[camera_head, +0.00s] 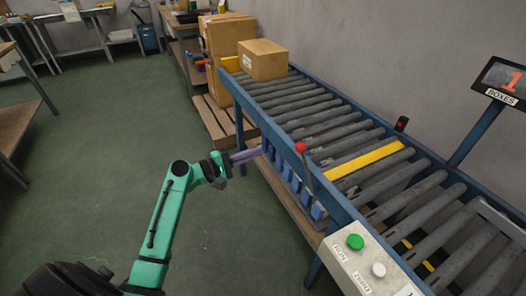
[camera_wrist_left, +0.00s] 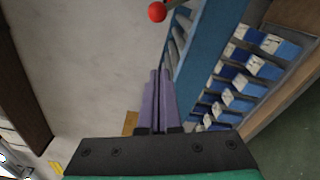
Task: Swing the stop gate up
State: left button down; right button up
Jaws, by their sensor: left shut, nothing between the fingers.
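The stop gate appears to be the yellow bar (camera_head: 366,160) lying across the roller conveyor, looking low among the rollers. A lever with a red ball knob (camera_head: 301,147) stands at the conveyor's near side rail. The knob also shows at the top of the left wrist view (camera_wrist_left: 157,12). My left gripper (camera_head: 257,152) has purple fingers, which show pressed together and empty in the left wrist view (camera_wrist_left: 158,78). It is beside the conveyor, to the left of the knob and apart from it. My right gripper is not in view.
A cardboard box (camera_head: 263,60) sits on the conveyor's far end. A control box (camera_head: 365,268) with green and white buttons is at the near side. Several blue items (camera_wrist_left: 237,84) sit on a shelf under the conveyor. A counter display (camera_head: 505,80) reads 1. Floor at left is clear.

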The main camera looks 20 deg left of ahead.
pick_arm(q)
jog(key=w+d+r+p, duration=0.1)
jog(key=w+d+p, duration=0.1)
jog(key=w+d, duration=0.3)
jog(key=d, duration=0.3)
jog(key=shift+d, duration=0.2)
jog(key=shift+w, duration=0.1)
